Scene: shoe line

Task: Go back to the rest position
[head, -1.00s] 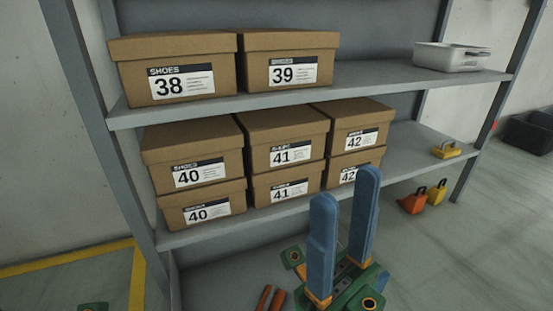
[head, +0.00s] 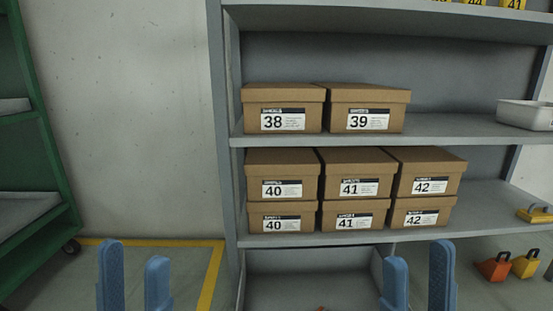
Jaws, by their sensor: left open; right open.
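My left gripper (head: 134,283) is at the bottom left of the head view, its two blue fingers upright, apart and empty. My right gripper (head: 417,280) is at the bottom right of centre, also open and empty, in front of the shelf's lower part. Both are clear of the shoe boxes. The lower parts of both grippers and the arms are out of the frame.
A grey shelf (head: 223,170) holds boxes 38 (head: 283,97) and 39 (head: 365,98) above stacked boxes 40, 41 and 42. A white bin (head: 525,114) and yellow padlock-like object (head: 534,214) are right. A green wheeled rack (head: 37,130) stands left. Orange (head: 493,267) and yellow (head: 525,264) weights lie low right.

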